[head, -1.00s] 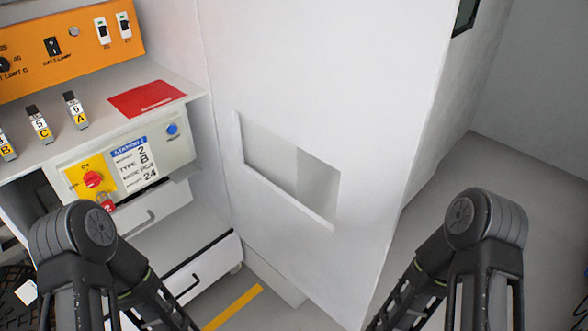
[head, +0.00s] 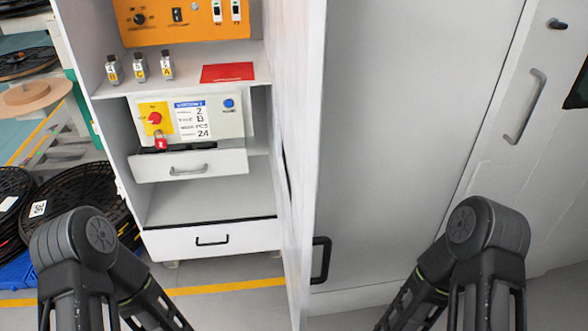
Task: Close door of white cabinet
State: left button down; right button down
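The white cabinet (head: 110,93) stands open at the left of the head view, with its shelves and drawers showing. Its door (head: 306,130) stands open and is seen nearly edge-on, running toward me from the cabinet's right side. A black handle (head: 321,260) sticks out to the right near the door's near edge. My two arms show at the bottom left and bottom right, apart from the door. Both grippers are below the picture and out of sight.
Inside are an orange switch panel (head: 185,22), a red sheet (head: 227,72), a control box (head: 190,118) and two drawers (head: 212,238). Black reels (head: 75,200) lie left of the cabinet. A grey panel (head: 410,140) stands behind the door at right. Floor shows below the cabinet, with a yellow line (head: 225,286).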

aim_at(298, 27)
jog(key=l+u, duration=0.25)
jog(key=l, duration=0.25)
jog(key=k+l+u, duration=0.2)
jog(key=l, duration=0.3)
jog(key=l+u, duration=0.25)
jog(key=l, duration=0.25)
jog(key=k, duration=0.05)
